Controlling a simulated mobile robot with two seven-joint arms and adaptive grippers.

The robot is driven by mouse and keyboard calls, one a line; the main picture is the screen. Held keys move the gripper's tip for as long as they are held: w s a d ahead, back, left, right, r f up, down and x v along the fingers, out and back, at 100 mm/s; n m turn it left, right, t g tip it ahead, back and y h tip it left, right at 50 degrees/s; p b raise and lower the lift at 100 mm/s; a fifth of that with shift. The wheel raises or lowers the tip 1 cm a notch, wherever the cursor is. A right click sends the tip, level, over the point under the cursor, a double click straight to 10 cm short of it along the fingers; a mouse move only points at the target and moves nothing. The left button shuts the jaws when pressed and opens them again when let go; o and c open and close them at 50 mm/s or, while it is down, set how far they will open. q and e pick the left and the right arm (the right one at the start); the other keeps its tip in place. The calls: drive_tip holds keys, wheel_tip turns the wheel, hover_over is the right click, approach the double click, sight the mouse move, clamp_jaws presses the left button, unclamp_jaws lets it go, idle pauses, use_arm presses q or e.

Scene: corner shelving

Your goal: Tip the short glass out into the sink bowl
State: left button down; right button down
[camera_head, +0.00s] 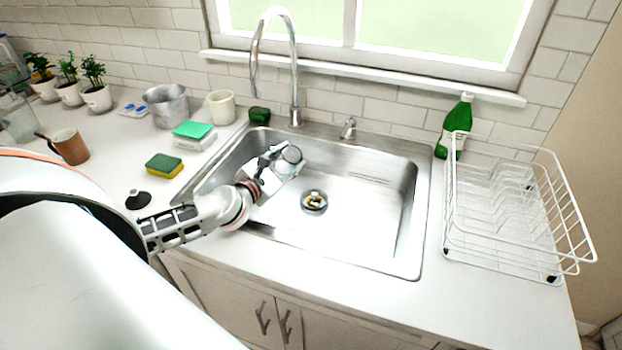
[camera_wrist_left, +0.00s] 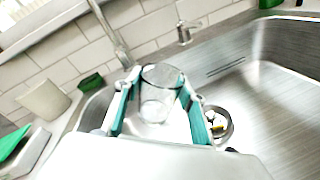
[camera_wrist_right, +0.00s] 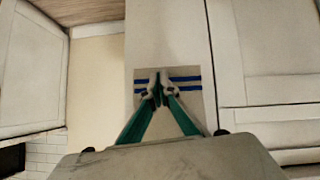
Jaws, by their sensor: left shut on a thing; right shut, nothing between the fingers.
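The short clear glass (camera_head: 291,154) is between the fingers of my left gripper (camera_head: 272,163), over the left part of the steel sink bowl (camera_head: 375,215). In the left wrist view the glass (camera_wrist_left: 160,95) sits between the two teal-lined fingers, which touch its sides. It looks tilted in the head view, but how far I cannot tell. No liquid can be made out in it. The drain (camera_head: 314,201) is right of and nearer than the glass, with small yellow and white bits in it. My right gripper (camera_wrist_right: 160,92) is shut and empty, away from the sink.
The faucet (camera_head: 294,70) rises behind the glass. A white dish rack (camera_head: 510,215) and green bottle (camera_head: 456,122) stand right of the sink. A sponge (camera_head: 164,165), metal pot (camera_head: 166,105) and cream cup (camera_head: 221,107) are on the left counter. The bowl's right half is clear.

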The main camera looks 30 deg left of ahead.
sight(277, 159)
use_arm(q)
drive_tip(key=a+n, duration=0.1)
drive_tip(key=a+f+n+h, duration=0.1)
drive_tip(key=a+n, duration=0.1)
drive_tip(key=shift+a+f+n+b, duration=0.2)
drive_tip(key=shift+a+n+b, duration=0.1)
drive_tip(key=shift+a+f+n, duration=0.25)
drive_tip(key=shift+a+n, duration=0.5)
drive_tip(key=shift+n, duration=0.15)
drive_tip(key=shift+w, duration=0.1)
